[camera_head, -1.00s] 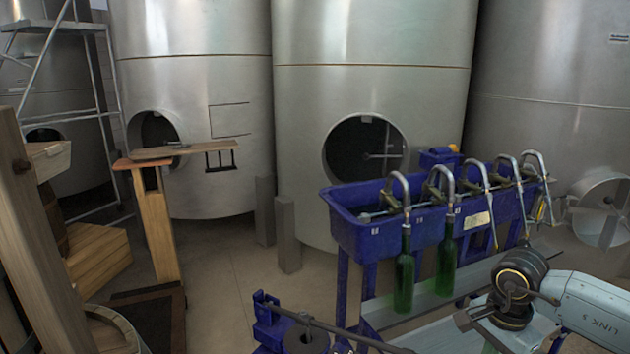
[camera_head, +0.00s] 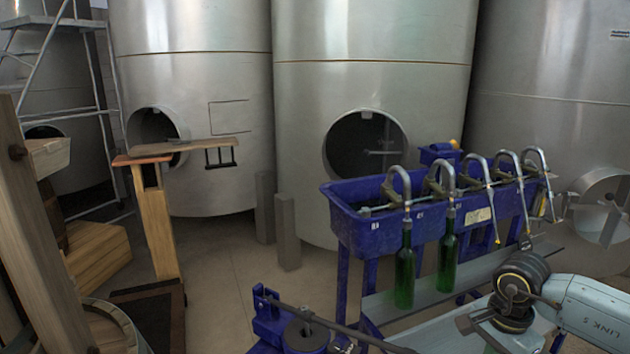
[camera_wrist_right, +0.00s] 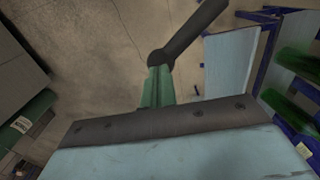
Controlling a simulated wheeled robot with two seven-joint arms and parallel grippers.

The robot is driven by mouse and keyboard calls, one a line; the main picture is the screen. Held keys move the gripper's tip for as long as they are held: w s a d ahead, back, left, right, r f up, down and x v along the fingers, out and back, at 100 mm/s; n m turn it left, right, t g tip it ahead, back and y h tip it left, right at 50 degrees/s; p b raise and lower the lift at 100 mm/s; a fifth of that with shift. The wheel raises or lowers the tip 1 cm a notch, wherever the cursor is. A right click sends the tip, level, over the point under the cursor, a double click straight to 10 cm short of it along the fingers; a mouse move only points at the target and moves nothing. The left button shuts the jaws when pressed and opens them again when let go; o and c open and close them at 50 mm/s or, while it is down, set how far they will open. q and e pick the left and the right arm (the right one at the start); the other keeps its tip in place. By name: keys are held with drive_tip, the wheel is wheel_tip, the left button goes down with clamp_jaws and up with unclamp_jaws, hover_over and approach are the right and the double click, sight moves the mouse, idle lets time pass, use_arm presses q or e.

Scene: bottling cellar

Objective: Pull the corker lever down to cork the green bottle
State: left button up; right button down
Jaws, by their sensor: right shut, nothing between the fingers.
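My right gripper (camera_wrist_right: 157,88) has its green fingers shut and empty in the right wrist view. A dark grey bar with a rounded end, apparently the corker lever (camera_wrist_right: 190,35), shows just past the fingertips; I cannot tell whether they touch. In the head view a dark rod (camera_head: 345,329) slants over a blue stand, apparently the corker (camera_head: 268,313), at the bottom edge. A green bottle with a pale label (camera_wrist_right: 22,125) lies at the left of the wrist view, partly cut off. I cannot tell whether it is at the corker. My left gripper is in neither view.
A blue filler trough (camera_head: 375,238) with several curved spouts stands at the right. Large steel tanks (camera_head: 365,60) fill the back. Floor (camera_head: 230,260) is clear in the middle.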

drive_tip(key=shift+f, duration=0.1)
drive_tip(key=shift+f+b, duration=1.1)
drive_tip(key=shift+f, duration=0.25)
drive_tip(key=shift+s+f+b, duration=0.1)
drive_tip(key=shift+f+b, duration=0.95)
drive_tip(key=shift+f, duration=0.25)
drive_tip(key=shift+r, duration=0.1)
drive_tip(key=shift+r, duration=0.1)
drive_tip(key=shift+d+r+p, duration=0.1)
drive_tip(key=shift+r+p, duration=2.8)
drive_tip(key=shift+r, duration=1.65)
